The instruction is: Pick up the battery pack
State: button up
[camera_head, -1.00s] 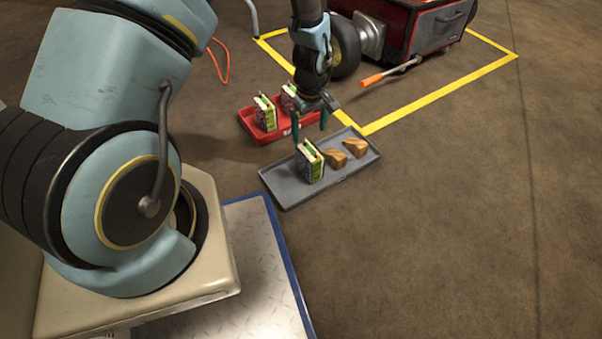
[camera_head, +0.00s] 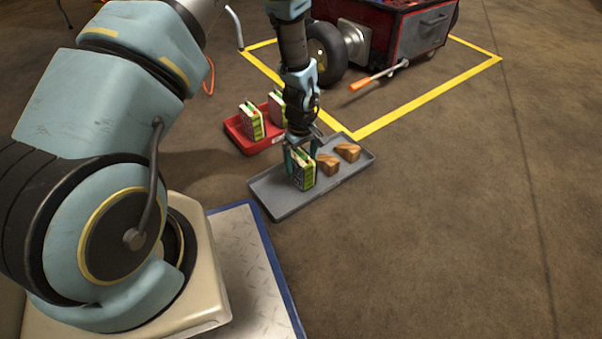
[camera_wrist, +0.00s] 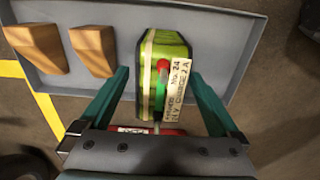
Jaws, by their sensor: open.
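The battery pack (camera_head: 303,172) is a green and yellow block with a white label. It stands upright in the grey tray, near the tray's middle. In the wrist view the battery pack (camera_wrist: 165,75) shows its label and a red and a green spot on top, between my fingers. My gripper (camera_head: 301,158) points down over it, with one finger on either side. In the wrist view my gripper (camera_wrist: 165,100) is open, with a visible gap between each finger and the pack. The lower ends of the fingers are partly hidden in the head view.
The grey tray (camera_head: 283,207) also holds two wooden wedges (camera_head: 338,158). A red tray (camera_head: 243,145) behind it holds two similar packs (camera_head: 252,120). A red wheeled machine (camera_head: 415,35) with an orange-handled lever (camera_head: 372,80) stands inside yellow floor lines. Floor at right is clear.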

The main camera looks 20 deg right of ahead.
notch_tip(320, 180, down, 2)
jog(key=shift+f, duration=0.1)
grip_shut()
dwell(0.8)
